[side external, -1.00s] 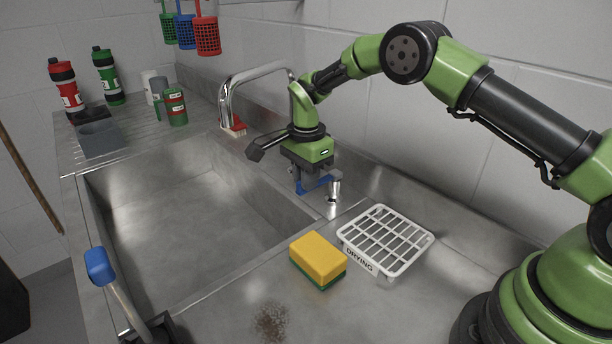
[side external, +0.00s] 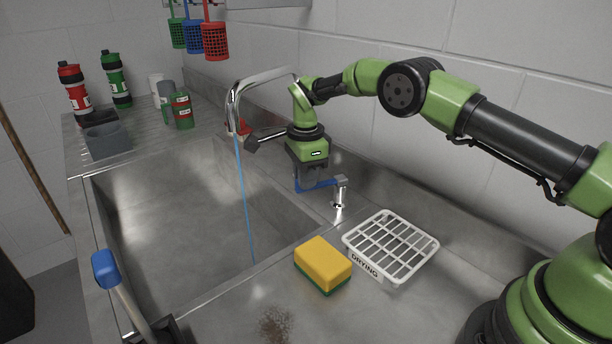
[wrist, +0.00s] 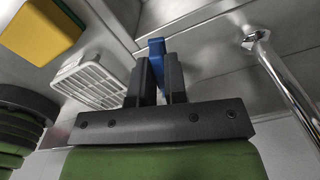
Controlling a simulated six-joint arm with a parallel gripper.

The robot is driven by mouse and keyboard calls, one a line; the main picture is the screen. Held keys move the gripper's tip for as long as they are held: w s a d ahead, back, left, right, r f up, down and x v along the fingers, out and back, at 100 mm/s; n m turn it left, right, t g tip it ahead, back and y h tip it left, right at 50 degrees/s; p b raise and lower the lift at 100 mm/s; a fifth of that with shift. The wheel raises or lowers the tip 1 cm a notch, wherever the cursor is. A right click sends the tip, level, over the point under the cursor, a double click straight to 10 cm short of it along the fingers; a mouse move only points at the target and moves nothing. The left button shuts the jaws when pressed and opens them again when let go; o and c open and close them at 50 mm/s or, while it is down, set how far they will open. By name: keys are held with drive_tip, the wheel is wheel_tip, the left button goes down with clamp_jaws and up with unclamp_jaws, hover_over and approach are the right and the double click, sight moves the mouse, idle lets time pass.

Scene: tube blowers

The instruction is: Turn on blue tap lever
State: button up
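The blue tap lever (side external: 318,185) sits on a chrome valve (side external: 339,195) behind the sink's right edge. My gripper (side external: 308,184) points down at the lever's left part. In the wrist view the blue lever (wrist: 156,50) shows between the two dark fingertips (wrist: 158,70) and fills the narrow gap, so the gripper looks shut on it. The chrome spout (side external: 258,82) arches over the sink, and a thin blue stream of water (side external: 245,205) falls from it into the basin. A red tap part (side external: 240,127) shows at the spout's foot, partly hidden.
A yellow and green sponge (side external: 323,265) and a white drying rack (side external: 391,246) lie on the counter in front of the valve. Bottles and cups stand on the far drainboard (side external: 150,145). The wall is close behind my arm.

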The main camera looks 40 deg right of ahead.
drive_tip(key=o, duration=0.4)
drive_tip(key=shift+s, duration=0.1)
drive_tip(key=s+r+n+t, duration=0.1)
drive_tip(key=s+r+n, duration=0.15)
drive_tip(key=r, duration=0.55)
drive_tip(key=s+r+n, duration=0.2)
drive_tip(key=r+n, duration=0.1)
drive_tip(key=r, duration=0.4)
drive_tip(key=s+r+n+t+y, duration=0.1)
drive_tip(key=s+r+n+t, duration=0.2)
drive_tip(key=s+r+n, duration=0.3)
drive_tip(key=shift+s+a+r, duration=0.45)
drive_tip(key=shift+s+r, duration=1.65)
drive_tip(key=shift+s, duration=0.8)
drive_tip(key=shift+c, duration=0.2)
